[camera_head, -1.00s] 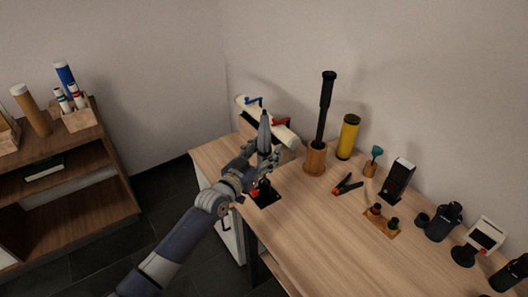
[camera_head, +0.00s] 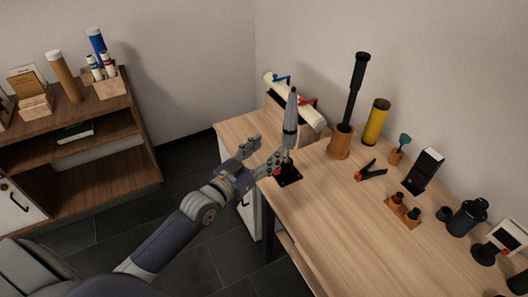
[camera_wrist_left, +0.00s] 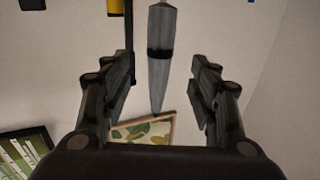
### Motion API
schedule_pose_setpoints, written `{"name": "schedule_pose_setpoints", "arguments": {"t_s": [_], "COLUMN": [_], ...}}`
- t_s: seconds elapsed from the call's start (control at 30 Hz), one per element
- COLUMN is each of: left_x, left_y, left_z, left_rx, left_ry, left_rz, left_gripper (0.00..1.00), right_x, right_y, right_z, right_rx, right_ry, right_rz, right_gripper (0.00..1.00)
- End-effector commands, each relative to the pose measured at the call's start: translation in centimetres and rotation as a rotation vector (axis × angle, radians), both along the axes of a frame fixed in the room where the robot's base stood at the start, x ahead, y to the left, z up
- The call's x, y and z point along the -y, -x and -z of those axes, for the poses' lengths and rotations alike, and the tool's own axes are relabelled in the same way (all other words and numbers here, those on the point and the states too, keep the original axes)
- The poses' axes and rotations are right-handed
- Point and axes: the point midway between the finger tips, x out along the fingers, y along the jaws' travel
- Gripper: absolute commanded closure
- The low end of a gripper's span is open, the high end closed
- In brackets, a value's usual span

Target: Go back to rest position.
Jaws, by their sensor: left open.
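My left gripper (camera_head: 266,150) is open and empty, just left of a slim grey pointed object (camera_head: 291,118) with a dark band. That object stands upright on a black base plate (camera_head: 287,178) at the left corner of the wooden table (camera_head: 330,215). In the left wrist view, the two dark fingers (camera_wrist_left: 162,88) are spread wide. The grey object (camera_wrist_left: 159,75) shows in the gap between them, tip down in the picture; I cannot tell its exact distance. My right gripper is not in view.
A white tube on a stand (camera_head: 297,102), a black telescopic pole (camera_head: 354,95) in a wooden holder and a yellow cylinder (camera_head: 376,122) stand behind. An orange-black clamp (camera_head: 371,170) lies on the table. A wooden shelf (camera_head: 120,178) stands left, with dark open floor between.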

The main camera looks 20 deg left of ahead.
Motion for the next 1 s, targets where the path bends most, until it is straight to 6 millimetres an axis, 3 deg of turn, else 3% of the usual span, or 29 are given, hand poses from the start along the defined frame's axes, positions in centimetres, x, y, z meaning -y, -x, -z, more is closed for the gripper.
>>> {"name": "schedule_pose_setpoints", "arguments": {"t_s": [0.57, 0.67, 0.77, 0.87, 1.0], "left_x": [-0.1, -0.3, -1.1, -2.1, -3.3], "left_y": [0.3, 0.3, 0.4, 1.2, 4.1], "left_z": [0.0, 1.3, 5.2, 11.5, 21.2], "left_rx": [-0.001, -0.024, -0.092, -0.206, -0.385], "left_ry": [0.0, -0.004, -0.019, -0.043, -0.084], "left_rz": [0.0, -0.008, -0.032, -0.068, -0.112], "left_gripper": [0.45, 0.45, 0.45, 0.45, 0.45], "right_x": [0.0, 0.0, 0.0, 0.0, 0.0], "right_y": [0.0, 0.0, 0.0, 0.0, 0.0], "right_z": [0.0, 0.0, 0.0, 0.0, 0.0], "right_rx": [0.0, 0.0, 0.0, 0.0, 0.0], "right_ry": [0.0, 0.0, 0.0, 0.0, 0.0], "right_rz": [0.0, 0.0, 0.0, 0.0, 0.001], "right_gripper": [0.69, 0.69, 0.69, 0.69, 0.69]}}
